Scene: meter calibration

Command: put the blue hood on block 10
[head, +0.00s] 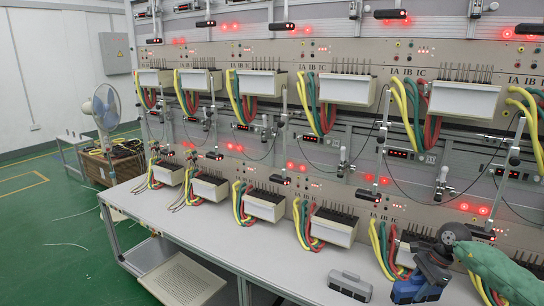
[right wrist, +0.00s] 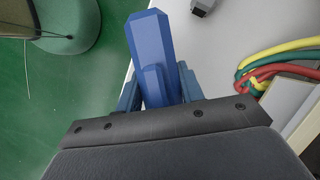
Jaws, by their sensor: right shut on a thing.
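The blue hood (right wrist: 152,50) is held between the two fingers of my right gripper (right wrist: 158,95) in the right wrist view, with its long end sticking out past the fingertips. In the head view my right gripper (head: 422,284) is at the bottom right, over the front of the bench, with the blue hood (head: 408,291) at its lower end. Terminal blocks with wires stand in two rows; the lower row includes a white block (head: 333,227) and another (head: 265,205) left of it. No block number is legible, so I cannot tell which is block 10. My left gripper is not in view.
A grey device (head: 349,284) lies on the white bench (head: 240,248) left of my right gripper. Yellow, green and red cables (head: 384,248) hang close behind the gripper. Thin upright rods stand before the panel. The bench's front left is clear.

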